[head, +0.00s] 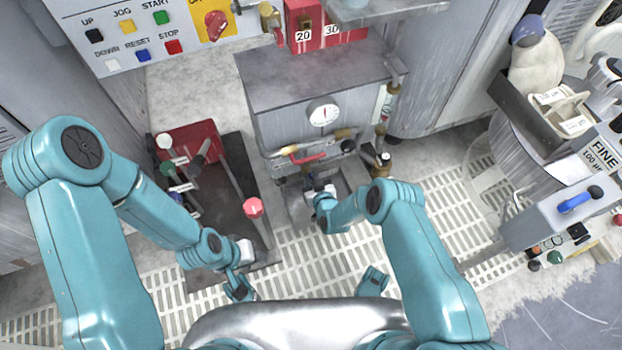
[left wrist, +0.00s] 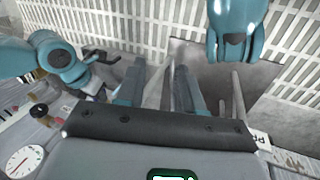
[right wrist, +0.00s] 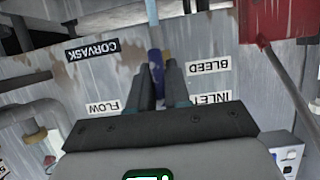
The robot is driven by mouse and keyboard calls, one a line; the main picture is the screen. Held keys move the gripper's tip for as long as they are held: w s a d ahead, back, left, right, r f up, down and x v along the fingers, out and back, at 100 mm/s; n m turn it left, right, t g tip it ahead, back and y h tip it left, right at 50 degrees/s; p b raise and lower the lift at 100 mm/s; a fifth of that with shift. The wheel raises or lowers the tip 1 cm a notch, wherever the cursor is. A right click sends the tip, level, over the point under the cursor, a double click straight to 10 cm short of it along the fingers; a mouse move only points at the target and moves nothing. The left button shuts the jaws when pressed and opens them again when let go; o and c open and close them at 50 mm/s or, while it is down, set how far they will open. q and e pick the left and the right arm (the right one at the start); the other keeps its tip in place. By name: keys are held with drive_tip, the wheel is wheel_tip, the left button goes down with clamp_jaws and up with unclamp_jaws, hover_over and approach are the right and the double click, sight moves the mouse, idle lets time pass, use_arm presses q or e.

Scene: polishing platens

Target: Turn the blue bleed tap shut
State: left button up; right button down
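The blue bleed tap (right wrist: 156,66) shows in the right wrist view as a narrow blue handle beside the upside-down BLEED label (right wrist: 207,66). My right gripper (right wrist: 160,72) has its two fingers close together, one on each side of the blue handle, and looks shut on it. In the head view my right gripper (head: 314,193) is low in front of the grey tank cabinet, and it hides the tap there. My left gripper (left wrist: 157,72) is open and empty, with its fingers well apart over the floor grating. It also shows in the head view (head: 240,284), away from the tap.
A red lever (head: 308,159) and brass pipework sit above my right gripper on the cabinet (head: 285,107), with a gauge (head: 324,114). A dark stand with a red box (head: 190,143) and a red-topped post (head: 253,207) is at left. Grating covers the floor.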

drive_tip(key=shift+f+m+y+b, duration=0.2)
drive_tip(key=shift+m+y+b, duration=0.15)
drive_tip(key=shift+b, duration=0.3)
drive_tip(key=m+y+b, duration=0.1)
drive_tip(key=m+b, duration=0.1)
drive_tip(key=shift+d+b, duration=0.15)
drive_tip(key=shift+b, duration=0.15)
drive_tip(key=shift+m+g+y+b, duration=0.3)
drive_tip(key=shift+m+y+b, duration=0.1)
drive_tip(key=shift+m+y, duration=0.05)
use_arm(q)
drive_tip(key=w+f+t, duration=0.1)
drive_tip(key=w+f, duration=0.2)
drive_tip(key=f, duration=0.2)
drive_tip(key=shift+w+a, duration=0.3)
drive_tip(key=shift+a, duration=0.05)
use_arm(e)
drive_tip(key=shift+r+m+y, duration=0.1)
drive_tip(key=shift+m+y, duration=0.2)
drive_tip(key=shift+m, duration=0.2)
drive_tip(key=c, duration=1.2)
unclamp_jaws()
drive_tip(key=shift+o, duration=0.2)
